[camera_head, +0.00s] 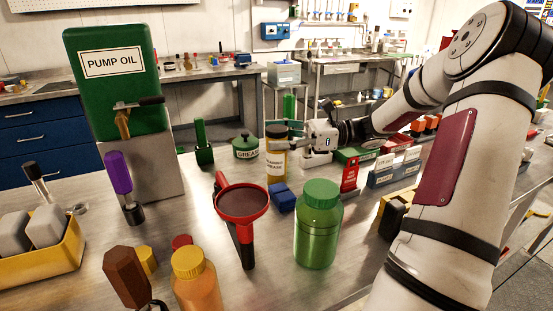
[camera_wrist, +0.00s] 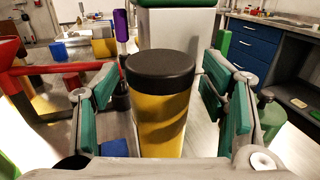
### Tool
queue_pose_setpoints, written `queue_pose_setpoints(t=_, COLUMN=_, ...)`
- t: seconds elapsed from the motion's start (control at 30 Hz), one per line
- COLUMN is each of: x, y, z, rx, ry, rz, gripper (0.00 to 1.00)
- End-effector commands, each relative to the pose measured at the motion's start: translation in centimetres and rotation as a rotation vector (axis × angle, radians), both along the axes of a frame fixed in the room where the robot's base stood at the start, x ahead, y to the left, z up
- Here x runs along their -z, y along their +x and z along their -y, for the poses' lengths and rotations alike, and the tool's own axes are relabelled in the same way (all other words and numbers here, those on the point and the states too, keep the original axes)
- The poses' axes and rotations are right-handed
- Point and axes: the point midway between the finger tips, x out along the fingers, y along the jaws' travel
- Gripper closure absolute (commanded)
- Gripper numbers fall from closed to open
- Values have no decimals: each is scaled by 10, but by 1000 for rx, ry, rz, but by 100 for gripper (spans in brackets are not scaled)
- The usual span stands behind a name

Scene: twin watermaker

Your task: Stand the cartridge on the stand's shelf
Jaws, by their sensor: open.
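A yellow cylinder with a black cap, labelled as bearing grease and apparently the cartridge (camera_head: 277,164), stands upright on the metal workbench. In the wrist view the cartridge (camera_wrist: 160,122) is upright between the two teal-padded fingers. My gripper (camera_head: 290,138) reaches in from the right at the height of the cartridge's upper part. The wrist view shows my gripper (camera_wrist: 161,95) open, one finger on each side, with gaps visible near the cap. The lower cartridge is hidden by the gripper's base there. I cannot tell which thing is the stand or its shelf.
A green grease tin (camera_head: 246,149) is close left of the cartridge and a blue block (camera_head: 282,198) is in front. A red funnel (camera_head: 242,203) and a green jar (camera_head: 318,225) stand nearer. A green pump oil tank (camera_head: 113,85) rests on a grey block (camera_head: 150,165).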

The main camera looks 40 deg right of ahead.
Motion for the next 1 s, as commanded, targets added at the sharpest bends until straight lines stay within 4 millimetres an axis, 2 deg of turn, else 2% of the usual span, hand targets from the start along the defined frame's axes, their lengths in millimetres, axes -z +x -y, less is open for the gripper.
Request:
queue_pose_setpoints(t=0.07, x=0, y=0, z=0, rx=0, ry=0, rz=0, gripper=34)
queue_pose_setpoints(t=0.37, x=0, y=0, z=0, rx=0, ry=0, rz=0, gripper=100)
queue_pose_setpoints(t=0.73, x=-4, y=0, z=1, rx=0, ry=-1, rz=2, gripper=100)
queue_pose_setpoints(t=0.87, x=-21, y=0, z=1, rx=1, ry=-3, rz=3, gripper=100)
queue_pose_setpoints(t=1.0, x=-49, y=-1, z=0, rx=0, ry=-4, rz=3, gripper=100)
